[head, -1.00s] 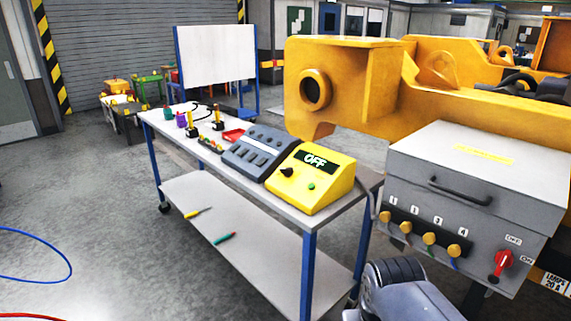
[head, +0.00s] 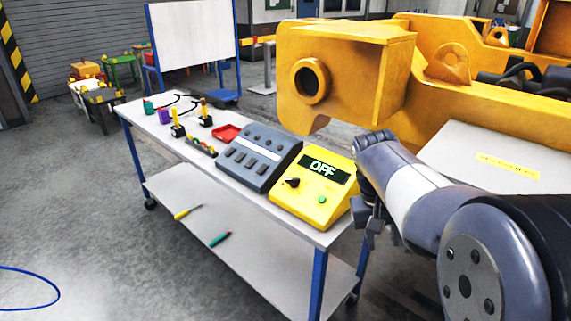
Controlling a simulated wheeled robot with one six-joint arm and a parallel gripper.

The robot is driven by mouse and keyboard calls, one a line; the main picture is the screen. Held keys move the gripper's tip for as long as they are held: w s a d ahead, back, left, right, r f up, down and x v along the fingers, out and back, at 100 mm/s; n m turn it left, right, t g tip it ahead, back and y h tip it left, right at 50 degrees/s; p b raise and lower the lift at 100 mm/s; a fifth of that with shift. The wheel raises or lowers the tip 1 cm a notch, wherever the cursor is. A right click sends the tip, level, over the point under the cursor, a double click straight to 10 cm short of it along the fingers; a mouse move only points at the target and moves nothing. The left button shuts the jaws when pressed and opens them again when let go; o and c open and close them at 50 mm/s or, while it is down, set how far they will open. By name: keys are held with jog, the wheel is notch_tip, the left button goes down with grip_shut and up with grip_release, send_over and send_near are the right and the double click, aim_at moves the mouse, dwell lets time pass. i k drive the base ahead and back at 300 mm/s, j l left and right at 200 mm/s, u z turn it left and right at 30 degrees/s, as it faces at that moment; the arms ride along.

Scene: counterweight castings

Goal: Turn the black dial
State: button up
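The black dial (head: 292,182) is a small knob on the sloped face of a yellow box (head: 285,208) at the near right end of the table. The box has a display reading OFF (head: 322,168) and a green button (head: 322,199). My gripper (head: 367,236) hangs just right of the yellow box, beyond the table's right end. It is apart from the dial. Its fingers are small and dark here, and I cannot tell whether they are open or shut.
A grey console (head: 258,158) stands directly left of the yellow box. Further left on the white table (head: 205,166) are a red tray (head: 227,133) and several small items. A large yellow casting (head: 350,75) rises behind.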

aim_at(294, 182)
jog(key=i+j+z, duration=0.15)
jog(key=i+j, duration=0.3)
jog(key=i+j+z, duration=0.15)
jog(key=i+j, duration=0.25)
jog(key=j, duration=0.15)
jog(key=i+j+z, duration=0.1)
jog(key=i+j, duration=0.3)
jog(key=j, duration=0.2)
